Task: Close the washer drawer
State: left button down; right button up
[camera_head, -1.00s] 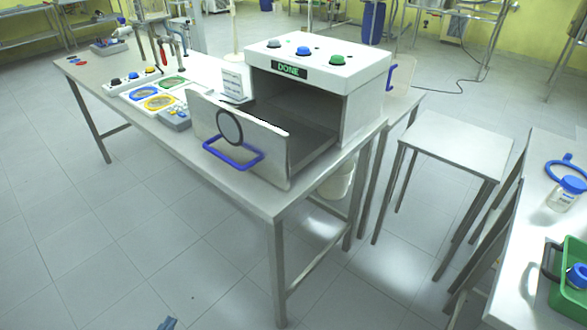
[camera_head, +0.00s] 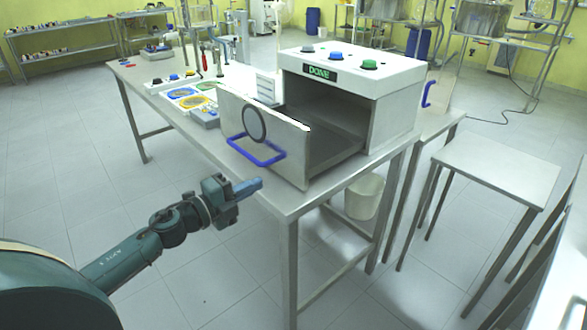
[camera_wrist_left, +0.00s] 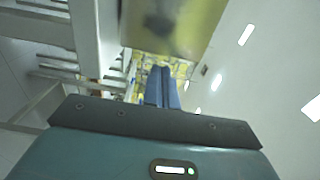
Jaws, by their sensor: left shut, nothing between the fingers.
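The washer (camera_head: 398,98) is a white box on the metal table, with a display reading DONE and several knobs on top. Its drawer (camera_head: 290,150) is pulled out toward the front left. The drawer front has a round dark ring and a blue bar handle (camera_head: 257,152). My left gripper (camera_head: 254,187) is shut and empty, in front of the table edge, below the handle and apart from it. Its blue fingers (camera_wrist_left: 163,88) are together in the left wrist view. My right gripper is not in view.
The table (camera_head: 290,205) also holds a panel with coloured rings (camera_head: 187,97) and a small sign (camera_head: 267,88) left of the washer. A bucket (camera_head: 363,196) is under the table. A bare side table (camera_head: 498,170) stands right. Floor in front is clear.

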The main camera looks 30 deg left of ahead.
aim_at(298, 164)
pick_arm(q)
jog(key=p+x, duration=0.1)
jog(key=x, duration=1)
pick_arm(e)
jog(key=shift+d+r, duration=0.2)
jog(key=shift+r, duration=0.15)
